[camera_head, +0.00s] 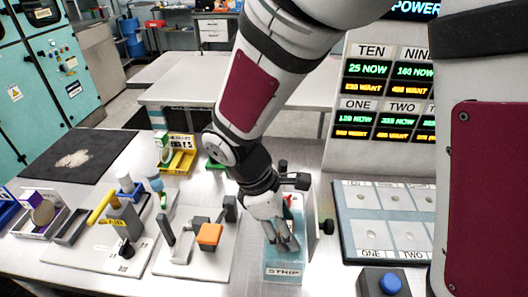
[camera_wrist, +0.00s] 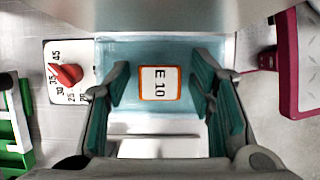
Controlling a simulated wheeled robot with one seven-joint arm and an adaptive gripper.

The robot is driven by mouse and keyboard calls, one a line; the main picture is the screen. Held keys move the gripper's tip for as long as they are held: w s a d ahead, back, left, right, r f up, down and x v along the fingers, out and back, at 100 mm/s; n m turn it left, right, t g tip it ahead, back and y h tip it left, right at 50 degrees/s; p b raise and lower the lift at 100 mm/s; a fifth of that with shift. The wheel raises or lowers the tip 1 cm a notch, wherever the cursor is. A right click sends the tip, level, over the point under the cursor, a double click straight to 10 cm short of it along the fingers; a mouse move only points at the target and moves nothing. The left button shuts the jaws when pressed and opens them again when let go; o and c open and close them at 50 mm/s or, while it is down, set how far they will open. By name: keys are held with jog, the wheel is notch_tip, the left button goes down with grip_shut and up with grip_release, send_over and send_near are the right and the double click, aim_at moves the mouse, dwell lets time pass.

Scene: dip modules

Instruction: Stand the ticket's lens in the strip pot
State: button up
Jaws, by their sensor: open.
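The strip pot (camera_head: 286,270) is a pale teal box labelled STRIP, at the middle front of the bench in the head view. In the wrist view its light blue interior (camera_wrist: 138,50) lies below my gripper (camera_wrist: 160,82). My gripper is open, with teal-padded fingers apart on either side. A white square with an orange border, marked E 10 (camera_wrist: 160,83), shows between the fingers; no finger touches it visibly, and its depth is unclear. In the head view my gripper (camera_head: 284,241) is over the pot. I cannot identify the ticket's lens for certain.
A red knob (camera_wrist: 68,74) on a numbered dial is left of the pot in the wrist view. Fixtures with an orange block (camera_head: 209,235) and a yellow handle (camera_head: 103,208) stand to the left. A panel of pale plates (camera_head: 385,228) and a blue button (camera_head: 390,283) are right.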

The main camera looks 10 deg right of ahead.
jog(key=s+v, duration=0.1)
jog(key=v, duration=1)
jog(key=s+d+r+m+t+y, duration=0.2)
jog(key=s+d+r+m+t, duration=0.1)
jog(key=d+m, duration=0.4)
jog(key=s+d+r+m+t+y, duration=0.2)
jog(key=s+d+r+m+t, duration=0.1)
jog(key=d+m, duration=0.5)
notch_tip(320, 180, up, 3)
jog(key=shift+s+f+m+y, duration=0.15)
jog(key=shift+s+m+y, duration=0.2)
jog(key=shift+s, duration=0.25)
